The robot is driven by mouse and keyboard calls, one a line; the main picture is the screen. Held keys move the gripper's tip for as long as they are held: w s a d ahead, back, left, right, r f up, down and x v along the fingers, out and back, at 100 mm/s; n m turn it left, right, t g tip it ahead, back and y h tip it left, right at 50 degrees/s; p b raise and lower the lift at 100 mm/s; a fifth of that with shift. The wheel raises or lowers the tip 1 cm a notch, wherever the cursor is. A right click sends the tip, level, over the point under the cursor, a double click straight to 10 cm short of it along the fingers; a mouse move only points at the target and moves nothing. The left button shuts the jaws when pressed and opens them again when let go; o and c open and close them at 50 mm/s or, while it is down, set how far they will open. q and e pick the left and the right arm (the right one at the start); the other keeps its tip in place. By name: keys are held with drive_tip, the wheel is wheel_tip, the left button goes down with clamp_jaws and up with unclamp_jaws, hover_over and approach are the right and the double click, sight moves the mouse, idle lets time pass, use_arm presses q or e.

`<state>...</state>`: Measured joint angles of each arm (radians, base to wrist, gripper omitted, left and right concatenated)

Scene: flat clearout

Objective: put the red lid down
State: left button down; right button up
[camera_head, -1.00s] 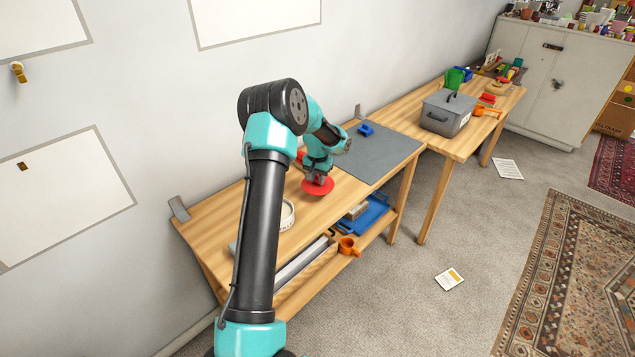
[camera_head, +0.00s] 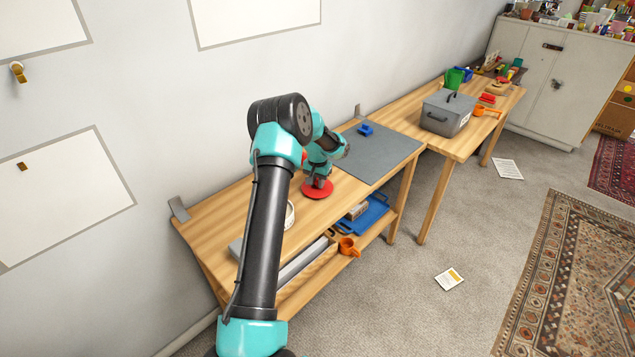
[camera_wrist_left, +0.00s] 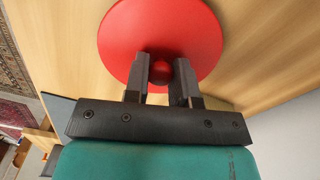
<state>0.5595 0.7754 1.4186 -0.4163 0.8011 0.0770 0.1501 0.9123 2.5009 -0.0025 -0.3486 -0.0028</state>
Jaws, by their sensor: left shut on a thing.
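The red lid (camera_head: 317,190) is a round disc with a small red knob. It is at the near wooden table's top, left of the grey mat; I cannot tell whether it touches the wood. My left gripper (camera_head: 318,179) is above it, pointing down. In the left wrist view the lid (camera_wrist_left: 190,30) lies flat across the fingers' far side, and the gripper (camera_wrist_left: 161,72) is shut on its knob. My right gripper is not in view.
The grey mat (camera_head: 378,153) bears a small blue object (camera_head: 366,129). A white round thing (camera_head: 290,214) is partly hidden behind my arm. A blue tray (camera_head: 370,215) and an orange cup (camera_head: 347,246) are on the lower shelf. Bare wood surrounds the lid.

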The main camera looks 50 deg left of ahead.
sight(317, 181)
use_arm(q)
drive_tip(key=shift+f, duration=0.2)
drive_tip(key=c, duration=0.9)
unclamp_jaws()
drive_tip(key=shift+c, duration=0.2)
drive_tip(key=shift+r, duration=0.15)
wheel_tip(317, 181, up, 12)
